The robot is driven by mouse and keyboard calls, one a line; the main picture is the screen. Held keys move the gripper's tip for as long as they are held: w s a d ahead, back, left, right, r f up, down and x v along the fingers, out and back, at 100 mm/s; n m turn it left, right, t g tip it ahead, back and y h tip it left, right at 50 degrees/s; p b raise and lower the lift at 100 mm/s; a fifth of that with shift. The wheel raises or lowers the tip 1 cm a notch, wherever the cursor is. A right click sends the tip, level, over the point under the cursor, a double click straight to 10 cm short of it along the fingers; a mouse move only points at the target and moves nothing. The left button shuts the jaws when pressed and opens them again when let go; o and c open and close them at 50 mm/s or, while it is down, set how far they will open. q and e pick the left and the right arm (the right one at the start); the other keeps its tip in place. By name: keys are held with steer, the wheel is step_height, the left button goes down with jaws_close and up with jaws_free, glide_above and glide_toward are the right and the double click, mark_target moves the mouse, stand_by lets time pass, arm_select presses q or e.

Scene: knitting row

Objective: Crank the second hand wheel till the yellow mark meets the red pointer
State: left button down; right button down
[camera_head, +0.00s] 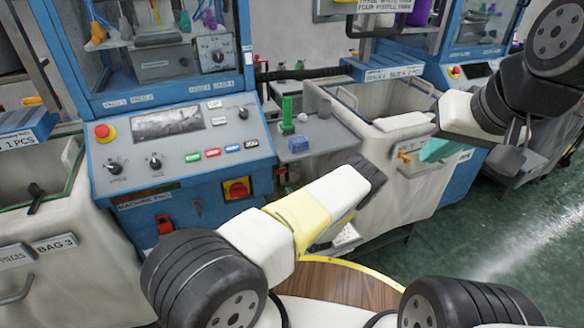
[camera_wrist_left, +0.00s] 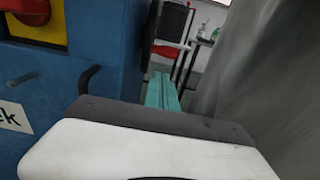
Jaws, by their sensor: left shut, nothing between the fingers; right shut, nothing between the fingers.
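I cannot make out a hand wheel, a yellow mark or a red pointer in either view. My left arm reaches across the front of the blue machine (camera_head: 150,200) in the head view, and its dark end hides what lies behind it; its fingers do not show there. In the left wrist view the teal fingers of my left gripper (camera_wrist_left: 162,92) are shut and empty, pointing away beside a blue machine side. My right gripper (camera_head: 440,149), teal, is shut and empty in front of the grey bin (camera_head: 350,125) at the right.
The blue machine has a sloped panel with an emergency stop (camera_head: 103,131) and a red-yellow switch (camera_head: 237,188). A small grey shelf (camera_head: 325,140) holds a green piece (camera_head: 287,112) and a blue piece (camera_head: 299,144). In the left wrist view a dark curved handle (camera_wrist_left: 88,77) sticks out nearby. Green floor is open at right.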

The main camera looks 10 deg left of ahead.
arm_select(q)
steer(key=x, duration=0.9)
steer(key=shift+a+r, duration=0.1)
steer(key=shift+s+r+g+h, duration=0.25)
steer(key=shift+r+g+h, duration=0.15)
steer(key=shift+r+g, duration=0.5)
steer(key=shift+r, duration=0.15)
